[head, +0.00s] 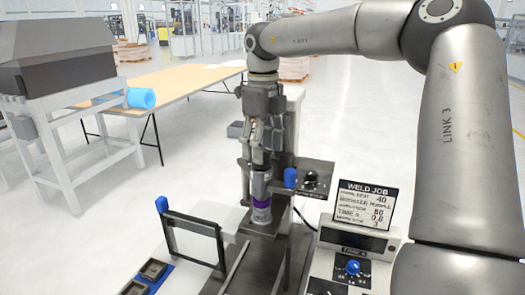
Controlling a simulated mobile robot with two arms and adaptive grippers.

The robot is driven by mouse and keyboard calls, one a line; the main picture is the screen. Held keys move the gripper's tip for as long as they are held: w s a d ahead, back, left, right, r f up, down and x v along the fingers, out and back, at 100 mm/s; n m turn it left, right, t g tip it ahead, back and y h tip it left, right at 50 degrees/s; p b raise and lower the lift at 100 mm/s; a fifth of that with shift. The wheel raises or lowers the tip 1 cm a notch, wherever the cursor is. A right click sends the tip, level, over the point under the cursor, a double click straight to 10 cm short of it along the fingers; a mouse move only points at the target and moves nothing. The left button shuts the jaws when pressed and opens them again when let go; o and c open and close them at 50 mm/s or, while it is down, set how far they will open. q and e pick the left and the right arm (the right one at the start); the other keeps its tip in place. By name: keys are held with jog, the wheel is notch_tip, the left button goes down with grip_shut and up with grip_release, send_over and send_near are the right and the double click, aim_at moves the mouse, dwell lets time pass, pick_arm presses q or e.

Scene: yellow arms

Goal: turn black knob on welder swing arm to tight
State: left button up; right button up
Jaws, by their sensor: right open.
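A small black knob (311,177) sits on a dark plate at the right of the welder, with a blue-capped part (290,178) beside it. The welder's upright column (291,125) stands behind my right gripper (262,150). This gripper points down, its fingers open just above a grey and purple cylinder (261,208). Whether the fingertips touch the cylinder's top is unclear. The gripper is left of the black knob and apart from it. My left gripper is not in view.
A control box with a blue knob (353,267) and a weld job card (366,207) stand at lower right. A wooden table (175,82) is behind; open floor lies between.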

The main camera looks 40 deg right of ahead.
notch_tip(320, 180, up, 10)
jog(key=shift+r, duration=0.25)
dwell(0.3)
notch_tip(320, 180, down, 11)
jog(key=n+p, duration=0.9)
jog(key=p, duration=0.6)
jog(key=shift+w+f+n, duration=0.1)
jog(key=shift+n, duration=0.3)
jog(key=shift+f, duration=0.6)
